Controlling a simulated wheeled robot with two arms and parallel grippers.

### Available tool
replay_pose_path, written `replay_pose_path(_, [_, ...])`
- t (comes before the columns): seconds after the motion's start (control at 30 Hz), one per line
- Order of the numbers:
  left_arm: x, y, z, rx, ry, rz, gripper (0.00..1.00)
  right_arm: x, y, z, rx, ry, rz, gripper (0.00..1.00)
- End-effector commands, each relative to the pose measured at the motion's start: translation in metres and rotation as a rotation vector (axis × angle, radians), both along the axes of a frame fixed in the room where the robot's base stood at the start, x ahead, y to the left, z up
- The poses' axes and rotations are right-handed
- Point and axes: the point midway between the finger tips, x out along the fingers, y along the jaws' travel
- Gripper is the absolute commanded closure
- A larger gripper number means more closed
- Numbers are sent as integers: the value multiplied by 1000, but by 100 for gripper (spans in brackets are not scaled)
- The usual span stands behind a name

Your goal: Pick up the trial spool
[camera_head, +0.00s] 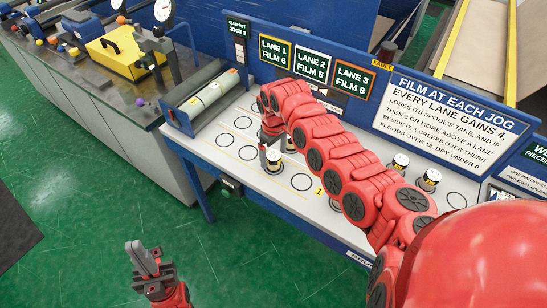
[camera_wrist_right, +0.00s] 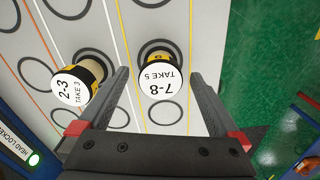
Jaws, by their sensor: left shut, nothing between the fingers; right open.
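No spool in view has a readable "trial" label. In the right wrist view, a white-capped spool marked "7-8 TAKE 5" (camera_wrist_right: 162,86) stands between the fingers of my open right gripper (camera_wrist_right: 160,78). A spool marked "2-3 TAKE 3" (camera_wrist_right: 76,88) stands outside the left finger. In the head view my right gripper (camera_head: 272,150) is low over the table near a spool (camera_head: 273,168), partly hidden by my arm. Two more spools, one (camera_head: 400,162) and another (camera_head: 429,180), stand to the right. My left gripper (camera_head: 148,262) is shut and empty, away from the table.
The white table (camera_head: 240,170) has printed circles and coloured lane lines. Lane signs (camera_head: 312,66) and a rule board (camera_head: 450,112) stand behind. A bench with a yellow box (camera_head: 117,50) is at left.

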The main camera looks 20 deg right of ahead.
Motion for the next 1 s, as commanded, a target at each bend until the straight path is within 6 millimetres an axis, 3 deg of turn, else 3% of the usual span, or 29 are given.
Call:
replay_pose_path(0.03, [0,0,14,0,0,0,100,-3,1,-2,0,9,1,1])
replay_pose_path(0.2, [0,0,14,0,0,0,100,-2,1,-27,0,4,0,1])
replay_pose_path(0.37, [0,0,13,0,0,0,100,-1,0,-28,0,2,0,1])
replay_pose_path(0.47, [0,0,13,0,0,0,100,-1,0,-28,0,1,0,16])
replay_pose_path(0.9, [0,0,13,0,0,0,100,0,0,-27,0,0,-1,95])
replay_pose_path(1.0, [0,0,13,0,0,0,100,0,0,-27,0,0,-1,100])
